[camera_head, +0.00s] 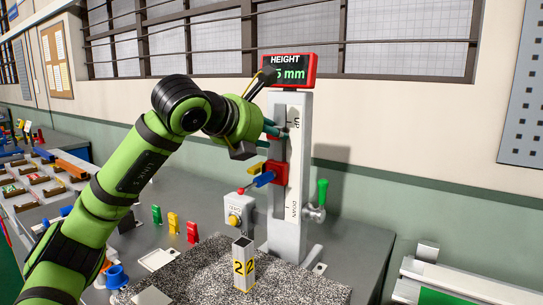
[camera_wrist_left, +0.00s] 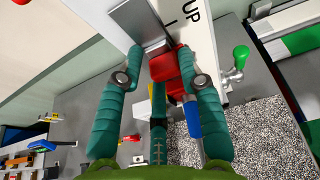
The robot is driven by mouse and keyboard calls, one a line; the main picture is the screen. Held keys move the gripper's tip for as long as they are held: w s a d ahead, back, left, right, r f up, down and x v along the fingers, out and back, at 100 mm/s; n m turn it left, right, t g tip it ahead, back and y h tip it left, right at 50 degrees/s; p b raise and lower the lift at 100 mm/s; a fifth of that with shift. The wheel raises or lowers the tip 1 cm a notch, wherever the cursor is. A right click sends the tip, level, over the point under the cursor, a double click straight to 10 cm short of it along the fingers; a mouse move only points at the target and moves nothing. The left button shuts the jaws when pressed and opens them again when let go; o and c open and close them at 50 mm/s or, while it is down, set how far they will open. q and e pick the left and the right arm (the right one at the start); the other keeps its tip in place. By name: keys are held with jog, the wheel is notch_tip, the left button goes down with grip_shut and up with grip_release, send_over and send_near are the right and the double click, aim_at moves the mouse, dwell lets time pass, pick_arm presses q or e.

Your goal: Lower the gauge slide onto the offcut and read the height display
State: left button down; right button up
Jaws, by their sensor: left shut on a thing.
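The height gauge column (camera_head: 297,165), marked UP and DOWN, stands upright on the grey bench. My left gripper (camera_head: 270,130) is at its upper part; in the left wrist view its teal fingers (camera_wrist_left: 165,72) are shut on the red block of the gauge slide (camera_wrist_left: 172,66). Below it the slide's blue tip (camera_head: 264,179) stands in the air, clear above the offcut. The offcut (camera_head: 243,268), a pale upright block marked 22 in yellow, stands on the speckled plate. The height display (camera_head: 290,72) shows green digits ending in mm; my arm hides part of the number. My right gripper is not in view.
The speckled granite plate (camera_head: 205,268) lies in front of the column. Red (camera_head: 192,232), yellow (camera_head: 173,222) and green (camera_head: 156,214) pieces stand at left.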

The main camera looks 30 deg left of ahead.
aim_at(269, 180)
pick_arm(q)
jog(key=shift+d+f, duration=0.25)
jog(key=shift+f, duration=0.2)
jog(key=shift+f+b, duration=1.4)
jog(key=shift+b, duration=0.15)
jog(key=shift+f, duration=0.1)
jog(key=shift+f+b, duration=1.35)
jog(key=shift+b, duration=0.1)
jog(key=shift+f+b, duration=1)
jog(key=shift+f, duration=0.1)
jog(key=shift+a+f+b, duration=0.1)
jog(key=shift+f+b, duration=0.35)
jog(key=shift+f, duration=0.3)
